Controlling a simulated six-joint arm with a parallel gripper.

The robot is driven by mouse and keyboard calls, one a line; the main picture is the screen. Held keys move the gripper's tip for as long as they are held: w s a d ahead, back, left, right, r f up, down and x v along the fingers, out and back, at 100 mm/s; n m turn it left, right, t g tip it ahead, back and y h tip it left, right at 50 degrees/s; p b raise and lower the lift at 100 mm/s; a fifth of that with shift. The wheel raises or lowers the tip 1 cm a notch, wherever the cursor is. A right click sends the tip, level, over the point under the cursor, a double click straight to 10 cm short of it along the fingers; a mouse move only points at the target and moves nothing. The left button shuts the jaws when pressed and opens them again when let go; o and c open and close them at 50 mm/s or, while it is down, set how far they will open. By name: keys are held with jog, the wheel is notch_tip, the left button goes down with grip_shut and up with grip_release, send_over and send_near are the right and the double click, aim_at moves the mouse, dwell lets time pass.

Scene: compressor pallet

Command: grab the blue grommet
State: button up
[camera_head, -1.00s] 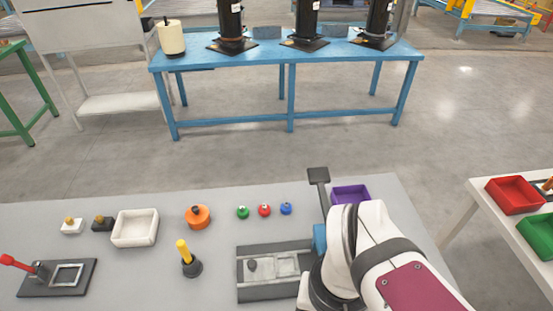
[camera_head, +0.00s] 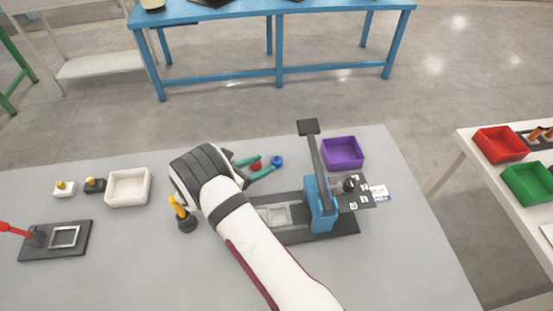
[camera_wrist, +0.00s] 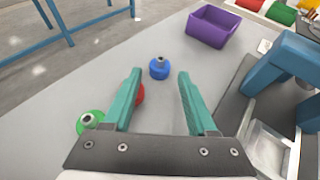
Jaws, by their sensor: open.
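The blue grommet (camera_head: 277,160) stands upright on the grey table, just beyond my gripper in the head view. It also shows in the wrist view (camera_wrist: 159,68), ahead of the fingertips and between their lines. My gripper (camera_head: 262,164) is open and empty, with teal fingers; in the wrist view its fingers (camera_wrist: 160,72) spread to either side. The red grommet (camera_head: 256,166) lies close by the left finger, which partly hides it in the wrist view (camera_wrist: 139,94). The green grommet (camera_wrist: 90,121) is left of the left finger; my arm hides it in the head view.
A purple bin (camera_head: 342,152) stands beyond and right of the blue grommet. A blue press-like fixture (camera_head: 320,205) stands right of my gripper. A yellow-handled tool (camera_head: 182,214) and a white tray (camera_head: 128,187) are to the left.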

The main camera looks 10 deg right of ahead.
aim_at(275, 158)
jog(key=x, duration=0.7)
jog(key=shift+w+d, duration=0.1)
jog(key=shift+d, duration=0.1)
jog(key=shift+r, duration=0.1)
grip_shut()
